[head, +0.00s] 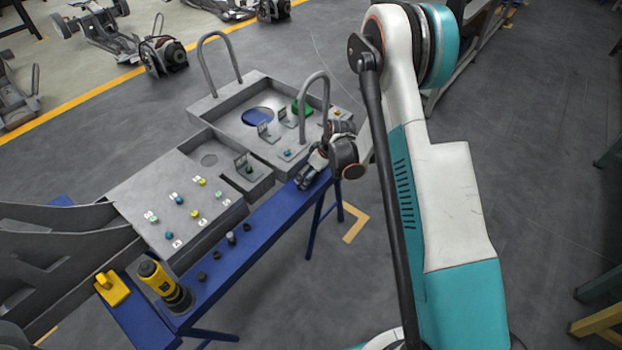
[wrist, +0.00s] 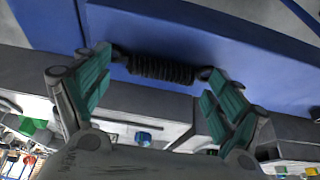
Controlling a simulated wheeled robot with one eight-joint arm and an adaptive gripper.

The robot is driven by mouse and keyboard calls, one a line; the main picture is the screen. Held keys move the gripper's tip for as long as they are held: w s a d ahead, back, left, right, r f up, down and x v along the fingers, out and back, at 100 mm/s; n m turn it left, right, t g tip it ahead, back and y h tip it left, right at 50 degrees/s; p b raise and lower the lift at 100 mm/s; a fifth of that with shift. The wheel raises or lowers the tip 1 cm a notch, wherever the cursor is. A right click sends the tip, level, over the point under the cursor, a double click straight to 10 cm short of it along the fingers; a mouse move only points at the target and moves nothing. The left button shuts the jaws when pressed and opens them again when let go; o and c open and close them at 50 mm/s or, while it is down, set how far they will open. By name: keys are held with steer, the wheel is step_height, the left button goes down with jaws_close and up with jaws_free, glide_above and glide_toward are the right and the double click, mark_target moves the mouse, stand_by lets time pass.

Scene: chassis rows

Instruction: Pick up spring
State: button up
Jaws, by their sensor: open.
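A dark coil spring (wrist: 160,69) with a hook at each end lies against the blue bench surface (wrist: 230,45) in the wrist view. My gripper (wrist: 158,71) is open, its two green-padded fingers standing at either end of the spring. The fingertips look close to the spring's end hooks; I cannot tell whether they touch. In the head view my gripper (head: 308,177) is low over the far part of the narrow blue bench (head: 240,262), beside the grey chassis. I cannot make out the spring there.
The grey chassis (head: 150,190) has coloured pegs, raised walls and two tall hoop handles (head: 221,40). A yellow-and-black tool (head: 165,286), a yellow block (head: 113,288) and several small dark parts stand on the near bench.

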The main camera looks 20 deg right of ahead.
steer(key=c, duration=1.1)
steer(key=shift+r, duration=0.1)
steer(key=shift+c, duration=0.2)
